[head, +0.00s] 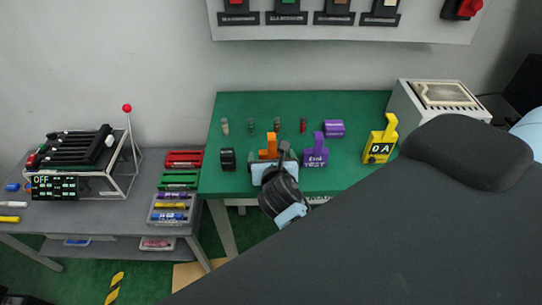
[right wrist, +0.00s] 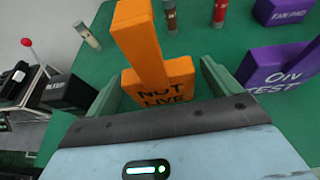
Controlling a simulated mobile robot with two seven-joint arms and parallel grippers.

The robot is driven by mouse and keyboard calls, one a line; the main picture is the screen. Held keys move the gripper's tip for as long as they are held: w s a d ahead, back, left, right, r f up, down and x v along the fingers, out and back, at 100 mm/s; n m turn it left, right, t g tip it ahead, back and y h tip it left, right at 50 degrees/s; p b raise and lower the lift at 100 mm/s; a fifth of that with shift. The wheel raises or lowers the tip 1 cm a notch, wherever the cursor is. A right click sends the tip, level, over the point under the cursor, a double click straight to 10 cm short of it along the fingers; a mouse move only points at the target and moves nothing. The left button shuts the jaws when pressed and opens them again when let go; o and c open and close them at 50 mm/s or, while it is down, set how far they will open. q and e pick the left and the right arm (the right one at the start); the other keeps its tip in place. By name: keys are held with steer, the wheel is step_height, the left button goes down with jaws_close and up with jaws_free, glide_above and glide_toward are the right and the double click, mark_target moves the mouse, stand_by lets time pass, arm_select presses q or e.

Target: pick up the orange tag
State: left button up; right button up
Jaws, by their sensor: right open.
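The orange tag (head: 265,152) stands on the green table top, partly hidden by my right gripper in the head view. In the right wrist view the orange tag (right wrist: 140,40) has a tall upright handle and a block base reading "NOT LIVE". My right gripper (head: 274,164) is open. In the right wrist view its two green fingers (right wrist: 160,76) are on either side of the tag's base, with gaps visible. Whether either finger touches it I cannot tell. My left gripper is not in view.
A purple tag (head: 315,155) stands close to the right, and a black block (head: 228,159) to the left. A yellow tag (head: 380,143) is farther right. Small cylinders, including a red one (head: 303,126), stand behind. A grey bench (head: 110,215) holds a rack at left.

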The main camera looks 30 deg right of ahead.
mark_target(273, 150)
steer(key=c, duration=1.1)
steer(key=shift+o, duration=0.2)
steer(key=shift+r, duration=0.1)
steer(key=shift+w+r, duration=0.1)
steer(key=shift+r, duration=1.45)
steer(key=shift+s+r+p, duration=0.25)
steer(key=shift+p, duration=0.05)
steer(key=shift+s+a+r, duration=0.6)
steer(key=shift+s+a, duration=0.2)
steer(key=shift+s, duration=6.95)
steer(key=w+a+n+t+y, duration=0.1)
steer(key=w+a+n+y, duration=0.2)
steer(key=a+n+y, duration=0.2)
steer(key=shift+w+a+f+n+t+y+b, duration=0.35)
steer(key=shift+a+y, duration=0.25)
steer(key=shift+a, duration=0.2)
